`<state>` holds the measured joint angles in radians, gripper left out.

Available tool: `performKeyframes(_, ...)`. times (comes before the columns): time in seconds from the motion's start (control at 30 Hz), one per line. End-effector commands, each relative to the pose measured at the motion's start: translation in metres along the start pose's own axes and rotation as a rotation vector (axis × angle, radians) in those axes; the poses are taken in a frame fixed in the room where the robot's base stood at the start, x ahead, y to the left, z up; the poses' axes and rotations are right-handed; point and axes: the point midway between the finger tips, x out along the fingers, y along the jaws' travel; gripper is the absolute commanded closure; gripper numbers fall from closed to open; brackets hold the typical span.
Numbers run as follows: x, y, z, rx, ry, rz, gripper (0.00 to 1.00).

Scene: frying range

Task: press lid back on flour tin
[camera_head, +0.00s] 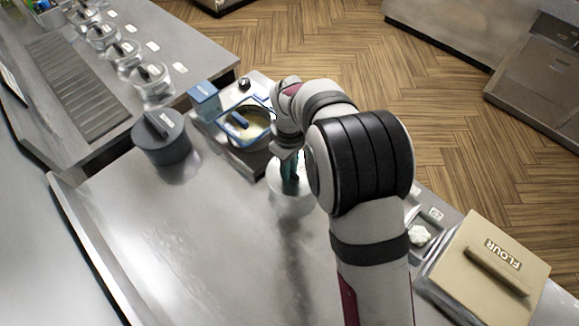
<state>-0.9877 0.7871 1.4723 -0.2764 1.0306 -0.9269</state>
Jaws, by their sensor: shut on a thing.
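The flour tin's beige square lid (473,277), marked FLOUR and with a bar handle, lies at the lower right. A grey edge of the flour tin (430,287) shows beneath its left side. I cannot tell whether the lid is pressed fully down. My gripper (290,170) is well left of the tin, at the middle of the counter. It is shut on a teal upright thing (289,181), above or in a pale round bowl (291,203). My own arm hides much of the gripper and part of the bowl.
A blue-rimmed container (229,131) of pale contents and a blue box (204,97) stand behind left. A dark lidded pot (161,142) stands farther left. A small tray with white stuff (420,235) sits beside the tin. The front-left counter is clear.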

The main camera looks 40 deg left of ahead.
Motion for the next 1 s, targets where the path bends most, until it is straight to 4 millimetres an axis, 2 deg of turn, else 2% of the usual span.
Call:
performKeyframes(0.33,0.0003,0.0,0.0,0.0,0.0,0.0,1.0)
performKeyframes(0.37,0.0003,0.0001,0.0,0.0,0.0,0.0,0.79)
performKeyframes(0.53,0.0003,0.0,0.0,0.0,0.0,0.0,0.48)
performKeyframes(0.57,0.0003,0.0,0.0,0.0,0.0,0.0,0.46)
performKeyframes(0.77,0.0004,0.0,0.0,0.0,0.0,0.0,0.46)
performKeyframes(0.93,0.0004,0.0,0.0,0.0,0.0,0.0,0.16)
performKeyframes(1.0,0.0004,0.0,0.0,0.0,0.0,0.0,0.16)
